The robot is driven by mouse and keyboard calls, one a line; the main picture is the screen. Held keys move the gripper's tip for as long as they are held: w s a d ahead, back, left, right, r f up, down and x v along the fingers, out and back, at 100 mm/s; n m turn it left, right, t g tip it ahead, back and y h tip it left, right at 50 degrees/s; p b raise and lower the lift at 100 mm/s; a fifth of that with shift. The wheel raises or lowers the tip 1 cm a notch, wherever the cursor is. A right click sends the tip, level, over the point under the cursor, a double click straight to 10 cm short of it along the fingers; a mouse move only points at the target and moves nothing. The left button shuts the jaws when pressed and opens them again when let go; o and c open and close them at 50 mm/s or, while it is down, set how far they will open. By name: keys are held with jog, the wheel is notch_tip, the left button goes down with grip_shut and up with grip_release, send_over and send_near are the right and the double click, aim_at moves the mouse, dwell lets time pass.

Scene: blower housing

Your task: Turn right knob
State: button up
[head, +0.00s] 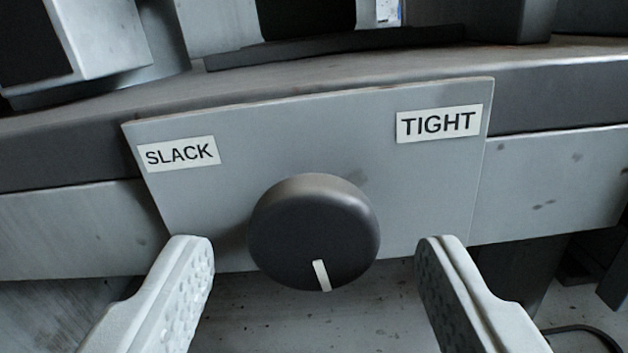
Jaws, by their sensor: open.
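A round dark knob (312,225) sits on a grey plate (290,140) in the middle of the head view. Its white pointer mark (321,275) points down and slightly to the right. The plate has a SLACK label (179,154) at upper left and a TIGHT label (438,124) at upper right. My gripper (314,245) is open, with one pale finger on each side of the knob. Gaps show between the fingers and the knob in the picture. How far the fingertips are from the plate is hard to tell.
The plate is fixed to the front of a worn metal bench edge (560,178). Grey and dark machine parts (105,40) stand on top behind it. A dark leg (515,270) and a black cable (585,330) show below right.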

jog(key=shift+w, duration=1.15)
jog(key=shift+c, duration=0.4)
jog(key=c, duration=0.9)
jog(key=shift+m, duration=0.3)
jog(key=o, duration=1)
jog(key=shift+s, duration=0.15)
jog(key=s, duration=1.7)
jog(key=shift+s, duration=0.1)
